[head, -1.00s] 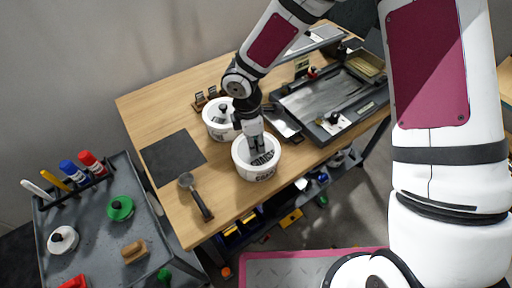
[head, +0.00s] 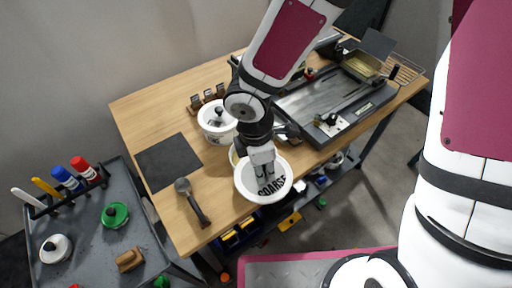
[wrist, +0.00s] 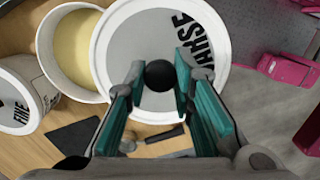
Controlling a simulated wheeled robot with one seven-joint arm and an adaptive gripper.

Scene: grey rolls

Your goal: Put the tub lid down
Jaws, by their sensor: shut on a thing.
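The tub lid (head: 248,186) is a white-rimmed grey disc marked COARSE, and it also shows in the wrist view (wrist: 200,75). My gripper (wrist: 160,72) is shut on the lid's black knob (wrist: 160,77). In the head view my gripper (head: 264,170) points down, with the lid held level or nearly so above the table's front edge. The open coarse tub (wrist: 45,50), with pale yellow contents, stands partly hidden behind the lid. In the head view only a bit of its rim (head: 233,155) shows.
A lidded white tub marked FINE (head: 217,137) stands just behind and left. A dark square mat (head: 168,162) lies bare on the left of the wooden table (head: 150,108), with a scraper-like tool (head: 194,203) in front. A grey tray machine (head: 325,100) fills the right.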

